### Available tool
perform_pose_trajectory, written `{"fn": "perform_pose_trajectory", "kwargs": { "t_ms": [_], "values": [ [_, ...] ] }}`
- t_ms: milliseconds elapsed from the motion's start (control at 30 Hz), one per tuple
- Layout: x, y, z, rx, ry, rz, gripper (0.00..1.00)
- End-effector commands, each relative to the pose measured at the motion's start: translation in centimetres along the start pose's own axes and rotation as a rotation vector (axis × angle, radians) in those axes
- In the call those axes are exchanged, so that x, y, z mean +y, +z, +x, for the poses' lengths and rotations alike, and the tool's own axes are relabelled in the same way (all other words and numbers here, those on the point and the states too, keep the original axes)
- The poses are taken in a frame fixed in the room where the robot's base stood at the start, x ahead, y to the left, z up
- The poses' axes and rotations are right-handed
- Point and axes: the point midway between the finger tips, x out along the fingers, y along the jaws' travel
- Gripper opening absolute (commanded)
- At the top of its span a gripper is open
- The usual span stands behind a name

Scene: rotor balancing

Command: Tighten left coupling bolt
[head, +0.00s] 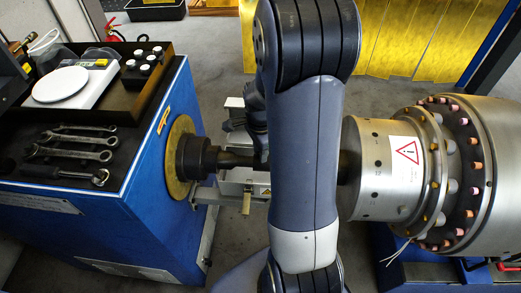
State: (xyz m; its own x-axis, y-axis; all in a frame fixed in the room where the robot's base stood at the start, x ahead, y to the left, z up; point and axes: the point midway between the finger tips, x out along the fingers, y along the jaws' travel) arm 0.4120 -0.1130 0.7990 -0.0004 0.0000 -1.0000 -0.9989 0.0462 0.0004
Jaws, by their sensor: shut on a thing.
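A dark round coupling (197,158) sits on a brass-coloured disc (179,157) on the right side of the blue machine housing. A dark shaft (235,160) runs from it to the right, behind my arm. I cannot make out a single left coupling bolt. My arm crosses the middle of the head view and hides much of the shaft. A dark part of my gripper (247,118) shows at the arm's left edge, above the shaft. Its fingertips and anything between them are hidden.
A metal rotor drum (382,170) with a warning label and a bolted flange (465,175) fills the right. A black tray (20,135) on the housing holds several wrenches (75,143), a scale (62,85) and a block of white-topped pieces (143,68). Yellow panels (425,35) stand behind.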

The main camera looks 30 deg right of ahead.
Motion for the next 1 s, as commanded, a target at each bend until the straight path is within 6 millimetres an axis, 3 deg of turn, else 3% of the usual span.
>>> {"fn": "perform_pose_trajectory", "kwargs": {
  "t_ms": [600,633,867,1000],
  "values": [
    [-0.09,-0.01,-0.06,0.0,-0.002,0.041,0.03],
    [-0.09,-0.01,-0.06,0.0,-0.002,0.041,0.28],
    [-0.06,0.0,-0.03,0.0,-0.001,0.04,0.47],
    [-0.04,0.0,-0.02,0.0,-0.001,0.039,0.47]
  ]
}}
